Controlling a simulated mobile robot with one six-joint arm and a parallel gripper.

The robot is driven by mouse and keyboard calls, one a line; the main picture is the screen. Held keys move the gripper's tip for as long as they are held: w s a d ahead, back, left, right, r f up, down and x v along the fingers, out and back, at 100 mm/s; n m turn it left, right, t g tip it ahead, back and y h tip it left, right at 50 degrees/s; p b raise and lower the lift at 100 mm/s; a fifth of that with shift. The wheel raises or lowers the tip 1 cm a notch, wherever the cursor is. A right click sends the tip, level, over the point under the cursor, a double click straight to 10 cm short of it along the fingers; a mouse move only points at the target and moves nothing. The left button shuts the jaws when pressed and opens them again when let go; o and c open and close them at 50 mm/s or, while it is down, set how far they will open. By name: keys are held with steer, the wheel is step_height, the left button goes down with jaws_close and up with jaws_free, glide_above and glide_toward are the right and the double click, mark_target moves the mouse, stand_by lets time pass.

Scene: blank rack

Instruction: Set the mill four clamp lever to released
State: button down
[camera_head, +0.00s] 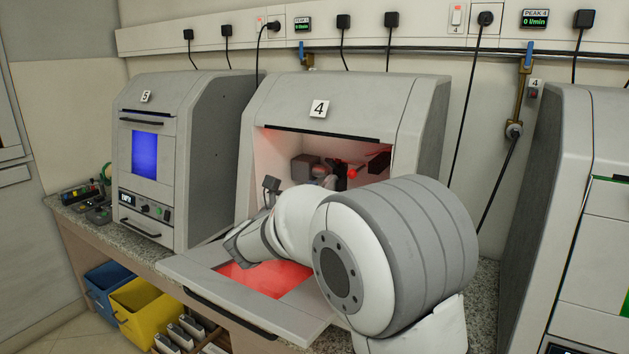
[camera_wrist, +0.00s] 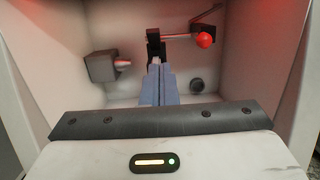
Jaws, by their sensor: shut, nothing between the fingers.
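Mill four (camera_head: 408,108), marked with a 4, is open at the front, with red light inside. The clamp lever is a metal rod ending in a red ball knob (camera_wrist: 205,40). In the wrist view the rod runs roughly level, with the knob at its right end; the knob also shows in the head view (camera_head: 357,171). My gripper (camera_wrist: 157,67) is shut and empty, reaching into the chamber. Its fingertips appear just below the lever's left end, left of the knob. I cannot tell whether they touch it. My arm hides part of the chamber in the head view.
The lowered door (camera_head: 200,267) lies in front of mill four, beneath my arm. A grey block with a spindle (camera_wrist: 103,66) sits at the chamber's left. Side walls bound the chamber. Mill five (camera_head: 202,115) stands left, another machine (camera_head: 590,130) right.

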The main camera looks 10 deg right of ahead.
mark_target(334, 165)
steer(key=p+x, duration=0.1)
steer(key=x, duration=0.8)
steer(key=shift+r, duration=0.1)
